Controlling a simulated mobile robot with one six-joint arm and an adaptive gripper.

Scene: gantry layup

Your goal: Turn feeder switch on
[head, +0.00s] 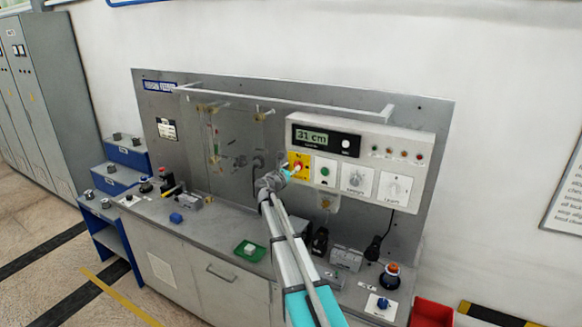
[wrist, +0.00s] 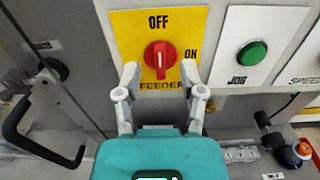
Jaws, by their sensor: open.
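The feeder switch is a red rotary knob (wrist: 160,55) on a yellow plate (wrist: 124,22) marked OFF at the top, ON at the right and FEEDER below. The knob's handle stands upright, toward OFF. In the head view the yellow plate (head: 304,158) sits at the left of the white control panel (head: 370,143), with the arm's end close to it. My gripper (wrist: 160,75) is open, with one finger on each side of the knob's lower part. I cannot tell whether the fingers touch it.
A green JOG button (wrist: 252,55) is right of the switch, with dials (head: 356,179) beyond it. A black handle (wrist: 40,145) is at the lower left of the wrist view. A green tray (head: 250,250) and a red bin (head: 432,312) are in the head view.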

